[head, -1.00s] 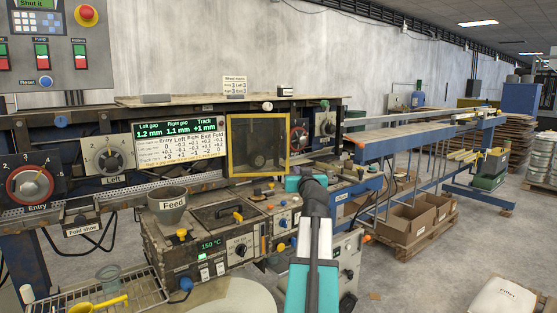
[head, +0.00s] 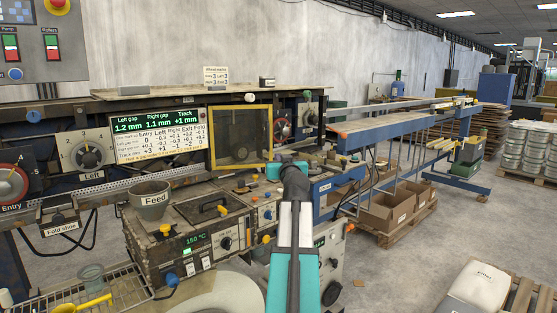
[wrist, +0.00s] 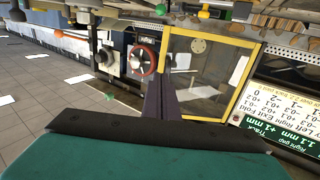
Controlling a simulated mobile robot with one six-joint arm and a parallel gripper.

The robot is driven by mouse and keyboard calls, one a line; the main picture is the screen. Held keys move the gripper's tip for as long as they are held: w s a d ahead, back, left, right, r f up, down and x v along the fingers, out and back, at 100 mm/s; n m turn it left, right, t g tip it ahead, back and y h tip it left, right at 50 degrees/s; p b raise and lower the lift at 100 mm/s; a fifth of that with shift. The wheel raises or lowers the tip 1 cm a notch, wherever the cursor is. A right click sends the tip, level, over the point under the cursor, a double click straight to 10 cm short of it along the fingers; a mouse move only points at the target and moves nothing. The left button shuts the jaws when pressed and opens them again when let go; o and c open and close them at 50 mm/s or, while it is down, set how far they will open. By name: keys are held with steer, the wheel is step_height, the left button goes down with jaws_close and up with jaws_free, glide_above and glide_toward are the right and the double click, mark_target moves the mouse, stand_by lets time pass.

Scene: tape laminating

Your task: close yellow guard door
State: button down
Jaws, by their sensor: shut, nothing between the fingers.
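The yellow guard door (head: 240,128) is a yellow frame around a see-through pane, on the machine front right of the green display. Its frame also shows, slanted, in the wrist view (wrist: 207,75). I cannot tell surely how far it stands from the machine. My gripper (head: 277,171) is just below and right of the door's lower right corner in the head view, its fingers mostly hidden by my arm. In the wrist view, my dark fingers (wrist: 167,80) are together and empty. They overlap the frame's near left edge; contact cannot be told.
A red dial (head: 281,128) is just right of the door. The green display (head: 157,137) is on its left. A feed cup (head: 152,199) and a heater box (head: 190,240) stand below. A blue conveyor frame (head: 370,133) and cardboard boxes (head: 385,210) are to the right.

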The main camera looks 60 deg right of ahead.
steer(key=p+x, duration=0.3)
steer(key=x, duration=0.9)
stand_by(0.6)
steer(key=b+x, duration=0.5)
steer(key=x, duration=0.5)
steer(key=shift+w+a+b, duration=0.2)
steer(key=shift+b, duration=0.1)
stand_by(0.3)
steer(key=shift+f, duration=0.1)
steer(key=s+a+b, duration=0.4)
steer(key=s, duration=0.9)
steer(key=shift+a, duration=0.25)
